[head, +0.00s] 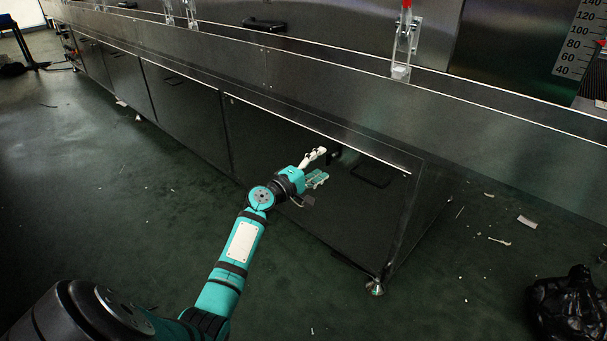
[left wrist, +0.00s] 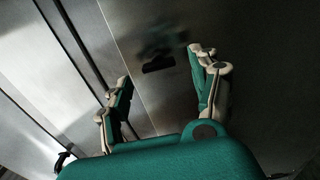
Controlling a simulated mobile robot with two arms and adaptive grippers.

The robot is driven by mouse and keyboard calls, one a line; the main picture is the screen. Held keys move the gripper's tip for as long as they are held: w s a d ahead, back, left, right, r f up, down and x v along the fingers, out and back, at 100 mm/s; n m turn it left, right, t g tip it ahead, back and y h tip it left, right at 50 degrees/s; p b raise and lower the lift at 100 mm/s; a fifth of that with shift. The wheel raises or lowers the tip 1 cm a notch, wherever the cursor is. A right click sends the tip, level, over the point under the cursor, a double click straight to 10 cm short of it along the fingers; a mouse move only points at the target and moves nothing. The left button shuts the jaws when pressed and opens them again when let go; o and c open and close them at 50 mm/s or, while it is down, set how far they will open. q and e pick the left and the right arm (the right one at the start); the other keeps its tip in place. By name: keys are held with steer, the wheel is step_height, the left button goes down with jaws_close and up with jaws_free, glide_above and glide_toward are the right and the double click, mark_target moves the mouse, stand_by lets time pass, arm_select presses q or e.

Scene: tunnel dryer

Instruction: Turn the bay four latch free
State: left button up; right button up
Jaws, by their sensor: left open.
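The rightmost lower bay panel (head: 385,215) of the dryer is dark steel and looks closed. A small black latch (head: 334,156) shows near its top edge, just beyond my fingers and partly hidden by them. In the left wrist view the black latch (left wrist: 158,66) lies across the gap between the fingers, on the steel face ahead. My left gripper (head: 323,165) is open and empty, in front of the panel; in the left wrist view its fingers (left wrist: 160,66) stand either side of the latch, apparently short of it. My right gripper is not in view.
A black handle (head: 371,175) is right of the latch on the same panel. More bay panels (head: 185,112) run to the left. A levelling foot (head: 375,287) stands at the near corner. A black bag (head: 566,303) and scraps (head: 499,241) lie on the green floor at right.

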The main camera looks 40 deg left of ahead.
arm_select(q)
steer(key=s, duration=0.9)
steer(key=shift+a, duration=0.35)
